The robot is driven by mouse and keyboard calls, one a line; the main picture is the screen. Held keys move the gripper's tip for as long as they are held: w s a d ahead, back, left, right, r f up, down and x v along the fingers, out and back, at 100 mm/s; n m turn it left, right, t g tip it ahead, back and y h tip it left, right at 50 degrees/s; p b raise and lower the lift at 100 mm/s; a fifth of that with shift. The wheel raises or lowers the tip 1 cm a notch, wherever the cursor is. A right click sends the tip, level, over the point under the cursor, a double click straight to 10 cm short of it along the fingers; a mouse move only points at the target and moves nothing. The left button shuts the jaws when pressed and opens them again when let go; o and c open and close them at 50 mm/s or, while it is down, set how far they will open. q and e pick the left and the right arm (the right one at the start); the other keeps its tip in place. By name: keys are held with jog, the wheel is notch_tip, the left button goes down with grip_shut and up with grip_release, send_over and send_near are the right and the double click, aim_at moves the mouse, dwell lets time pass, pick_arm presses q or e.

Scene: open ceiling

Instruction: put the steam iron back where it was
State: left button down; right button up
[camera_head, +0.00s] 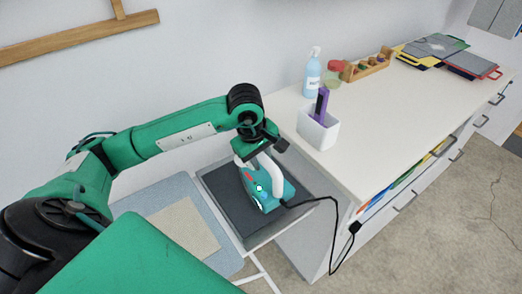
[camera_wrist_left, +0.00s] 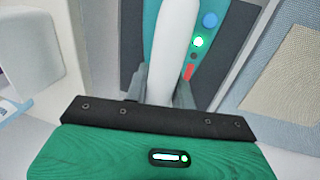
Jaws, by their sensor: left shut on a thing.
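The steam iron (camera_head: 284,193) is teal with a white handle, a lit green spot and a red mark on its side. A black cord hangs from its back over the tray's right edge. My left gripper (camera_head: 258,158) is shut on the iron's white handle from above. In the left wrist view the handle of the steam iron (camera_wrist_left: 175,45) runs between the two fingers of the left gripper (camera_wrist_left: 163,88). The iron is over a dark grey tray (camera_head: 222,197) with a pale rim; I cannot tell whether it touches it. My right gripper is not in view.
A white counter (camera_head: 390,117) stands right of the tray, with a white holder (camera_head: 318,131), a blue spray bottle (camera_head: 312,75), a wooden rack (camera_head: 367,66) and several folders (camera_head: 440,50). A blue-grey mat (camera_head: 150,200) with a beige centre lies left of the tray. A wall rises behind.

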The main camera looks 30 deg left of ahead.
aim_at(263, 173)
pick_arm(q)
jog(key=shift+f, duration=0.25)
jog(key=x, duration=0.2)
jog(key=shift+s+a+f+p, duration=0.1)
jog(key=shift+s+f+p, duration=0.1)
jog(key=shift+f+p, duration=0.15)
jog(key=shift+f, duration=0.3)
jog(key=c, duration=1.2)
grip_release()
jog(key=shift+o, duration=0.2)
jog(key=shift+r, duration=0.45)
jog(key=b+v, duration=0.2)
jog(key=v, duration=0.4)
jog(key=shift+s+r, duration=0.1)
jog(key=shift+r, duration=0.2)
jog(key=shift+v, duration=2.3)
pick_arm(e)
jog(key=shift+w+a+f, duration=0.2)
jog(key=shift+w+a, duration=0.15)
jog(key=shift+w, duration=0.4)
